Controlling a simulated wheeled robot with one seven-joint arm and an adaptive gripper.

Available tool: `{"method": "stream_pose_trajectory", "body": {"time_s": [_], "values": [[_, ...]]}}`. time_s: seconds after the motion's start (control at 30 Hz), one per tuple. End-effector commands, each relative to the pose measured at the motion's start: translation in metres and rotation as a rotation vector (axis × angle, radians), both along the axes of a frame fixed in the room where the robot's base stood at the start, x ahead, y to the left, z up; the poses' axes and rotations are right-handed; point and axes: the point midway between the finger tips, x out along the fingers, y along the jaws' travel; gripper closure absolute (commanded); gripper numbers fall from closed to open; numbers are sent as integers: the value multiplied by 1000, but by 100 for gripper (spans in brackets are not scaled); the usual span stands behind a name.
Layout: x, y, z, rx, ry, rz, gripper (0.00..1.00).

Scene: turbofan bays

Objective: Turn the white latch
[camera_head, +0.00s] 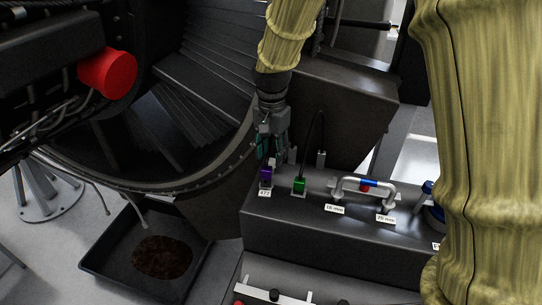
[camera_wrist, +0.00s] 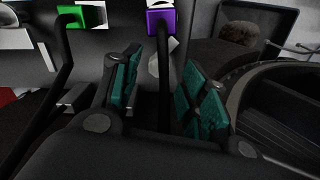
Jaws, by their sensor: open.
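My gripper (camera_head: 271,145) points down over the left end of the dark bench, just above a purple block (camera_head: 265,175). In the wrist view its teal-padded fingers (camera_wrist: 163,92) are apart. The purple block (camera_wrist: 161,21) shows beyond the fingertips, with a dark cable running from it between the fingers. A small pale piece (camera_wrist: 153,66) shows between the fingers near the left one; I cannot tell whether it is the white latch.
A green block (camera_head: 299,186) with a cable stands right of the purple one. The engine duct (camera_head: 150,187) curves close on the left, above a black tray (camera_head: 100,273).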

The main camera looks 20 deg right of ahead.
Motion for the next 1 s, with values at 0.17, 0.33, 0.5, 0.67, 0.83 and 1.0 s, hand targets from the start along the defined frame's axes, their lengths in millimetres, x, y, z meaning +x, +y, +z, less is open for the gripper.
{"method": "stream_pose_trajectory", "body": {"time_s": [0.17, 0.33, 0.5, 0.67, 0.83, 1.0], "values": [[2, 0, 35, 0, -6, 0, 56], [2, 0, 64, 0, -6, 0, 56], [2, 0, 86, -1, -3, 0, 56], [3, 0, 96, 0, -4, 0, 56], [2, 0, 98, 1, -2, 0, 56], [2, 0, 98, 1, -2, 0, 56]]}}
